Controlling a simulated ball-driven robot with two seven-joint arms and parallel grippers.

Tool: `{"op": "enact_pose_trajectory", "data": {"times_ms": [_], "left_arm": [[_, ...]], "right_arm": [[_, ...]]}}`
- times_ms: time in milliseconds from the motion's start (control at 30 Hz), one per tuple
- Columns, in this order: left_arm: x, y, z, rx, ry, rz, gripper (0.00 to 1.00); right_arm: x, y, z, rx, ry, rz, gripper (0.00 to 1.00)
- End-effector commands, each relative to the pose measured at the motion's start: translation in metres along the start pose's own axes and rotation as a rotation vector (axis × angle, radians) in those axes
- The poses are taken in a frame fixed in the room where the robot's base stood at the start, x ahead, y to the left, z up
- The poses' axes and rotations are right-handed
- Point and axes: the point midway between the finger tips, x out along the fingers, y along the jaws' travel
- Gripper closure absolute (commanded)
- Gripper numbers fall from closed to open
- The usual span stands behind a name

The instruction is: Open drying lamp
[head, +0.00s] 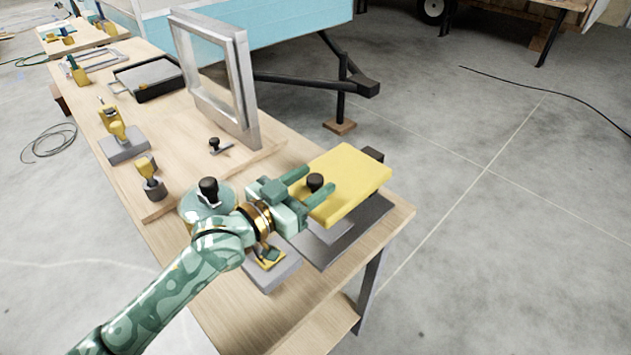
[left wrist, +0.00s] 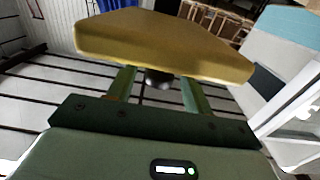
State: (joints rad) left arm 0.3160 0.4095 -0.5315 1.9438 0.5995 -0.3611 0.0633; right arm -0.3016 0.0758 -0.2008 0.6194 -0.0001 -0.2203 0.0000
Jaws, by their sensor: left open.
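The drying lamp has a yellow, box-like lid (head: 348,184) above a dark grey base (head: 345,235) at the near right end of the bench. A black knob (head: 315,182) stands at the lid's left edge. My left gripper (head: 302,188) is open, with its two green fingers on either side of the knob. In the left wrist view the yellow lid (left wrist: 165,45) fills the space ahead of the fingers, and the dark knob (left wrist: 158,78) shows between them. I cannot tell whether the fingers touch the knob. My right gripper is not in view.
A metal window frame (head: 240,90) stands upright on the wooden bench (head: 180,125). A round green container (head: 190,203) with a black knob and a grey plate (head: 270,272) with a yellow item sit close to my left arm. Open floor lies to the right.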

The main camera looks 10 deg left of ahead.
Motion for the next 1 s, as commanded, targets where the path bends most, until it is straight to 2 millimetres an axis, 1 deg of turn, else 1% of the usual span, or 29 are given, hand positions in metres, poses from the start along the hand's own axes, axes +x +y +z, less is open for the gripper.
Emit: {"op": "enact_pose_trajectory", "data": {"times_ms": [33,133,433,467,500,567,600,633,767,867,967,1000], "left_arm": [[0.006,0.0,0.001,-0.001,0.001,0.0,0.49],[0.012,0.0,0.0,0.0,-0.001,0.0,0.49],[0.014,0.0,-0.001,0.0,0.0,0.001,0.49],[0.014,0.0,-0.001,0.0,0.0,0.001,0.58],[0.014,0.0,-0.001,0.0,0.0,0.001,0.69],[0.014,0.0,0.0,0.0,0.0,0.001,0.85],[0.014,0.0,0.0,0.0,0.0,0.0,0.97],[0.014,0.0,0.0,0.0,0.0,0.0,1.0],[0.014,0.0,-0.001,0.0,-0.002,0.0,1.0],[0.014,0.0,-0.005,0.001,-0.01,0.0,1.0],[0.015,0.0,-0.012,0.002,-0.03,0.0,1.0],[0.015,0.0,-0.016,0.002,-0.041,0.0,1.0]], "right_arm": [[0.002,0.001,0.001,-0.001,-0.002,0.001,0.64],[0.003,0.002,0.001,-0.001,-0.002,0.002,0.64],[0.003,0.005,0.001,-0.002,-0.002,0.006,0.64],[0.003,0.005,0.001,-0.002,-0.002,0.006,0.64],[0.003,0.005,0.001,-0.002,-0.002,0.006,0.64],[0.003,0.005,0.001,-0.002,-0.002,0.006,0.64],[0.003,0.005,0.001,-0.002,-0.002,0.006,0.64],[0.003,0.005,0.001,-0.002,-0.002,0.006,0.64],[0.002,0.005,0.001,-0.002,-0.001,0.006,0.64],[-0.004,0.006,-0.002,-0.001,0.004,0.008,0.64],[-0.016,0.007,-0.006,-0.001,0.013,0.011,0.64],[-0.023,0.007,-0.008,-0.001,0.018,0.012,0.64]]}}
